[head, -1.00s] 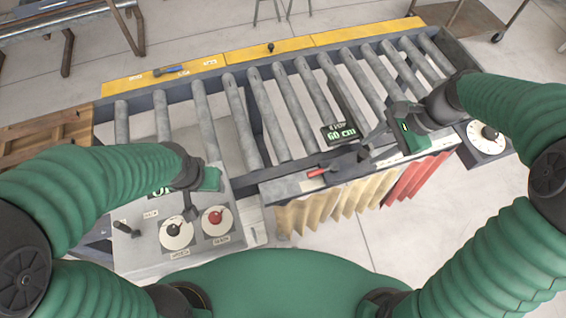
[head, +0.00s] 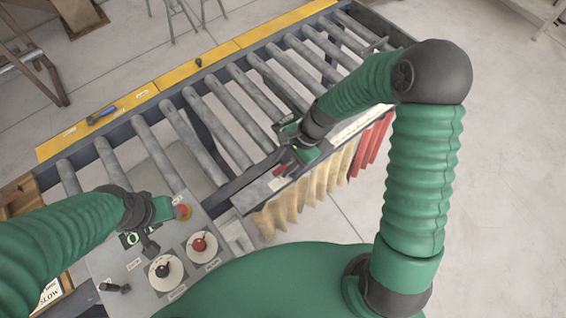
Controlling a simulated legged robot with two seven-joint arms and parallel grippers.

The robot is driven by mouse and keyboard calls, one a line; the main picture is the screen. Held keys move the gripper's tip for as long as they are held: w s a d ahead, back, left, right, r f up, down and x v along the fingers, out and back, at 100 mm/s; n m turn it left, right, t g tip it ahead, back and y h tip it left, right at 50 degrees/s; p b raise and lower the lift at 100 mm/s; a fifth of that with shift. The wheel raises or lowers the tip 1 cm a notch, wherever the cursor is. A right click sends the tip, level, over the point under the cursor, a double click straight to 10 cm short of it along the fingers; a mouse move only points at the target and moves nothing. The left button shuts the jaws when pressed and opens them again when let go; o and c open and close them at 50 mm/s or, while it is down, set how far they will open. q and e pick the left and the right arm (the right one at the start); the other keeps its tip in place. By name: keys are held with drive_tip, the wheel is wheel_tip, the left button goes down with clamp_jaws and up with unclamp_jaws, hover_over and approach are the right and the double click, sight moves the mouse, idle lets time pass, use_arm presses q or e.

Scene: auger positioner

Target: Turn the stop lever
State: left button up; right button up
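A red-handled lever (head: 279,169), which looks like the stop lever, sits on the pale rail plate (head: 250,195) along the conveyor's near edge. My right gripper (head: 287,163) is at this lever, reaching in from the right. Its fingers and the arm cover most of the lever, so I cannot tell whether they grip it. My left gripper (head: 149,243) hangs over the grey control panel (head: 130,265), just above the dials. Its finger opening is too small to tell.
The panel has a black-knobbed dial (head: 165,271), a red-knobbed dial (head: 199,245), a red button (head: 183,211) and a small black lever (head: 115,287). Rollers (head: 155,150) lie behind. Tan folds (head: 300,205) and red folds (head: 373,145) hang below the rail.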

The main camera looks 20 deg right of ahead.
drive_tip(key=shift+a+f, duration=0.4)
drive_tip(key=shift+a, duration=0.2)
drive_tip(key=shift+a+f, duration=0.15)
drive_tip(key=shift+a, duration=0.1)
drive_tip(key=shift+d, duration=0.25)
drive_tip(key=shift+d+f, duration=0.1)
drive_tip(key=shift+d, duration=0.65)
drive_tip(key=c, duration=0.4)
drive_tip(key=shift+d, duration=0.2)
drive_tip(key=shift+c, duration=2.1)
drive_tip(key=shift+s+a, duration=0.1)
drive_tip(key=shift+a, duration=0.55)
clamp_jaws()
use_arm(q)
drive_tip(key=shift+r, duration=0.1)
use_arm(e)
drive_tip(key=shift+d, duration=0.1)
use_arm(q)
drive_tip(key=shift+d, duration=0.15)
use_arm(e)
drive_tip(key=shift+d, duration=0.1)
